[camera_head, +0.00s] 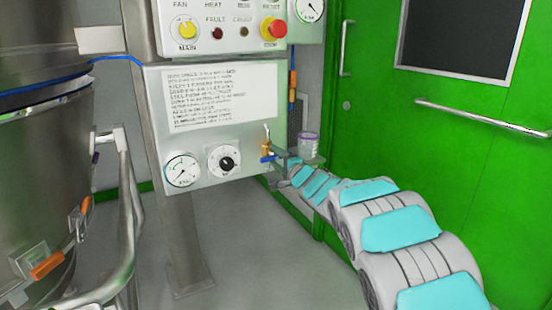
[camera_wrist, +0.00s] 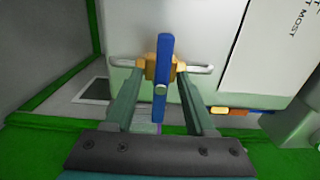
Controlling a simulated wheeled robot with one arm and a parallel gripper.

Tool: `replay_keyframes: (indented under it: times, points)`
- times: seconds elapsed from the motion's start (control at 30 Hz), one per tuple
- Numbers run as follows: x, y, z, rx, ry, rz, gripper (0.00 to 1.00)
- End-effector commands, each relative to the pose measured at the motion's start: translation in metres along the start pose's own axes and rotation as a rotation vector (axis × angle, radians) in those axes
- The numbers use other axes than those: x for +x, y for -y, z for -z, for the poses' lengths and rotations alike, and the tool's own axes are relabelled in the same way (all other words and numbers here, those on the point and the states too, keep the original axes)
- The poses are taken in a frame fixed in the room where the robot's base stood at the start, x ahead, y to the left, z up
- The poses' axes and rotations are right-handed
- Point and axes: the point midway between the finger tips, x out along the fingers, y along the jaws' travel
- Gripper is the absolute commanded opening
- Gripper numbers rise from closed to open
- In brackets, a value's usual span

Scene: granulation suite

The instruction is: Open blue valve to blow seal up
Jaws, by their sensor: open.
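The blue valve (camera_head: 267,157) is a small brass valve with a blue lever at the lower right edge of the white control panel. In the wrist view the blue lever (camera_wrist: 164,55) stands lengthwise in the picture, in front of the brass body (camera_wrist: 150,68) and a silver pipe. My gripper (camera_wrist: 160,76) is open, with one finger on each side of the lever and a gap visible on both sides. In the head view my gripper (camera_head: 278,156) reaches the valve from the right, and its fingertips are small and partly hard to make out.
The panel carries a pressure gauge (camera_head: 182,169), a black knob (camera_head: 224,161) and a printed notice (camera_head: 222,98). A red emergency button (camera_head: 275,31) sits above. A steel vessel (camera_head: 45,180) stands left. A green door (camera_head: 450,90) is behind my arm.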

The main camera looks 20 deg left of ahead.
Motion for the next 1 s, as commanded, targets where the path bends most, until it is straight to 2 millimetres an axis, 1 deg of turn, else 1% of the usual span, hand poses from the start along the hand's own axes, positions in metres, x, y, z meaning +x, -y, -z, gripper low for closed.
replay_keyframes:
  times: [0.13, 0.6, 1.0]
  points:
    - [-0.0002, 0.0001, 0.0003, 0.000, -0.001, 0.000, 0.54]
    - [-0.0003, -0.0001, 0.0004, -0.001, -0.001, 0.000, 0.01]
    - [-0.0003, -0.0007, 0.0005, -0.003, -0.001, -0.002, 0.00]
